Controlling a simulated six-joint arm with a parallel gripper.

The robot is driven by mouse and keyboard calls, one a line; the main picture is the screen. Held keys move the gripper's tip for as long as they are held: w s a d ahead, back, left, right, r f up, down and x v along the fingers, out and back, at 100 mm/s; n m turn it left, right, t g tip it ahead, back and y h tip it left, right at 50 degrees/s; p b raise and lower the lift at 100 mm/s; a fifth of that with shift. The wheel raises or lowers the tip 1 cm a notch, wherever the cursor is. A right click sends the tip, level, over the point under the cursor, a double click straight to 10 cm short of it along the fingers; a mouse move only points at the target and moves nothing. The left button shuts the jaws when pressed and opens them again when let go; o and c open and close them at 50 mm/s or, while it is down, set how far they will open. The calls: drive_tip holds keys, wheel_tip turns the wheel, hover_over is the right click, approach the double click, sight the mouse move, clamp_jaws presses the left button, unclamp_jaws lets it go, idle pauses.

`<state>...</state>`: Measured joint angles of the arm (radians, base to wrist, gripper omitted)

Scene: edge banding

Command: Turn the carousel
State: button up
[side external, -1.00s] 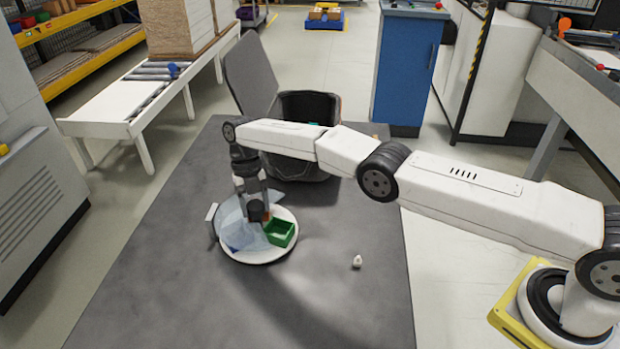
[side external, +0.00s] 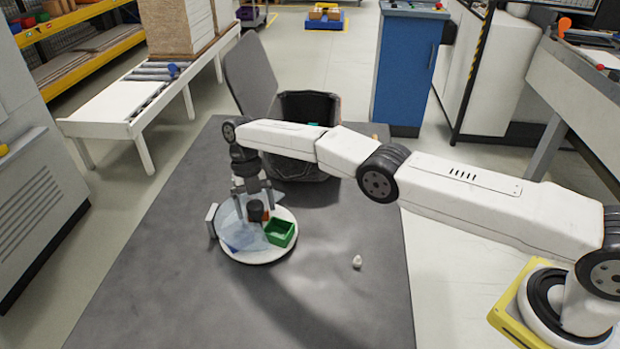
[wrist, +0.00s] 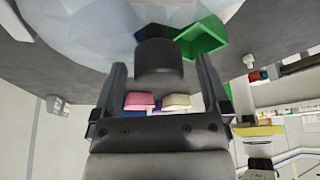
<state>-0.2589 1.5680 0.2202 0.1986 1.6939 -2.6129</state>
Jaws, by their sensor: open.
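The carousel is a round white turntable (side external: 262,258) on the dark table. A green open box (side external: 280,232) stands on its right side and a pale blue translucent piece (side external: 237,236) covers its left. A dark knob (side external: 255,212) rises near its middle. My gripper (side external: 252,207) points down over the carousel at the knob. In the wrist view, the two fingers of my gripper (wrist: 163,72) are spread apart, with the dark knob (wrist: 158,65) between them and gaps on both sides. The green box (wrist: 203,38) also shows there. I cannot tell how deep the knob sits between the fingers.
A small white object (side external: 357,262) lies on the table (side external: 180,290) to the right of the carousel. A pale upright piece (side external: 211,219) is at the carousel's left edge. A black bin (side external: 308,108) stands behind. The front of the table is clear.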

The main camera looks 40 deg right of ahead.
drive_tip(key=shift+r, duration=0.1)
drive_tip(key=shift+r, duration=1.4)
drive_tip(key=s+d+r, duration=0.3)
drive_tip(key=s+r, duration=0.7)
drive_tip(key=s, duration=0.3)
drive_tip(key=shift+s+d, duration=0.3)
drive_tip(key=shift+d, duration=0.05)
drive_tip(key=shift+w+f, duration=0.15)
drive_tip(key=shift+f, duration=0.1)
drive_tip(key=c, duration=0.8)
drive_tip(key=shift+w+f+m+t+y, duration=0.3)
drive_tip(key=shift+w+f+m, duration=0.4)
drive_tip(key=shift+m, duration=0.3)
clamp_jaws()
drive_tip(key=w+f+m+t+y, duration=0.1)
drive_tip(key=w+f+m+t, duration=0.1)
drive_tip(key=w+f+m, duration=0.2)
drive_tip(key=f+m, duration=0.1)
drive_tip(key=m, duration=0.2)
drive_tip(key=shift+w+f+y, duration=0.2)
drive_tip(key=shift+y, duration=0.1)
